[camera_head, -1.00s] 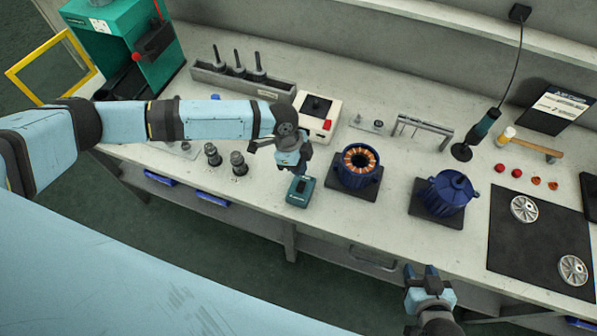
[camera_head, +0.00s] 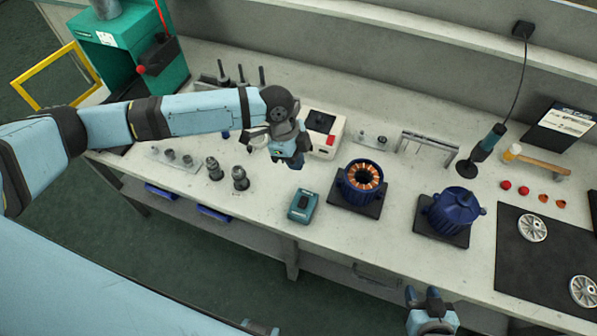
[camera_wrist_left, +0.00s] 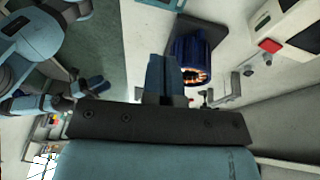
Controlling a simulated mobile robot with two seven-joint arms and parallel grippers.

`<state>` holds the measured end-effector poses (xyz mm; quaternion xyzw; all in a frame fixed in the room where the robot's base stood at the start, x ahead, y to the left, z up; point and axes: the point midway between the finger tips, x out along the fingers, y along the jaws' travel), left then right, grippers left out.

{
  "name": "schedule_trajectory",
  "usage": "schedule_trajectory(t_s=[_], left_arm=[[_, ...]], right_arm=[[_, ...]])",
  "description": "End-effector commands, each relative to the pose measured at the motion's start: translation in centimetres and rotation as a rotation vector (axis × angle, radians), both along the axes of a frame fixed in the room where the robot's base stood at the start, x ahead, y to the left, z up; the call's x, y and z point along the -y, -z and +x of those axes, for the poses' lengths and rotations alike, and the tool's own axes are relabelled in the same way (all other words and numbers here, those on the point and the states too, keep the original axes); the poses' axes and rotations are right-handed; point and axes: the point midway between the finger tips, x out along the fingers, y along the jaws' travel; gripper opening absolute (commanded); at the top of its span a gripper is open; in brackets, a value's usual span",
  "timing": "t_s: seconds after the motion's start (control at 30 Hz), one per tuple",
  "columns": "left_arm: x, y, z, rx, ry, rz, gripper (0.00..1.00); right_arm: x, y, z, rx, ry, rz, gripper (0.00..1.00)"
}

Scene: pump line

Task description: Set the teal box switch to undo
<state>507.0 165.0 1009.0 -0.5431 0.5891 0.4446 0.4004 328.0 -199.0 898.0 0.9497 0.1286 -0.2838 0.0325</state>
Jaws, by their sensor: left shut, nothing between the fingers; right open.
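The small teal box (camera_head: 303,206) sits on the bench near its front edge, left of the open blue motor housing. It has a dark panel on top; its switch setting is too small to read. My left gripper (camera_head: 293,161) is shut and empty, raised above the bench behind the teal box and apart from it. Its closed fingers also show in the left wrist view (camera_wrist_left: 164,75), where I cannot make out the teal box. My right gripper (camera_head: 424,297) is open and empty, in front of the bench's front edge.
The open blue motor housing (camera_head: 360,182) and a closed one (camera_head: 453,212) stand right of the teal box. A white box with a red button (camera_head: 324,133) is behind my left gripper. Dark metal parts (camera_head: 240,179) stand to the left. The bench just around the teal box is clear.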

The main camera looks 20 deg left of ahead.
Motion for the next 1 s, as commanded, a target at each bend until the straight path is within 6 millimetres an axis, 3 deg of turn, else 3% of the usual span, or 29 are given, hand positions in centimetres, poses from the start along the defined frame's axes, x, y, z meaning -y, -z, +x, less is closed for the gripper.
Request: schedule_trajectory(t_s=[0.3,0.8,1.0], left_arm=[[0.2,-0.4,-2.4,0.116,0.005,-0.011,0.0],[-0.3,-0.7,-2.6,0.154,-0.006,-0.003,0.0],[0.2,0.8,-2.6,0.149,-0.007,-0.004,0.0]], right_arm=[[0.0,0.2,0.0,-0.002,-0.001,0.0,0.43],[0.0,0.3,-0.1,-0.003,-0.001,0.0,0.43],[0.0,0.0,-0.1,-0.003,-0.001,0.0,0.43]])
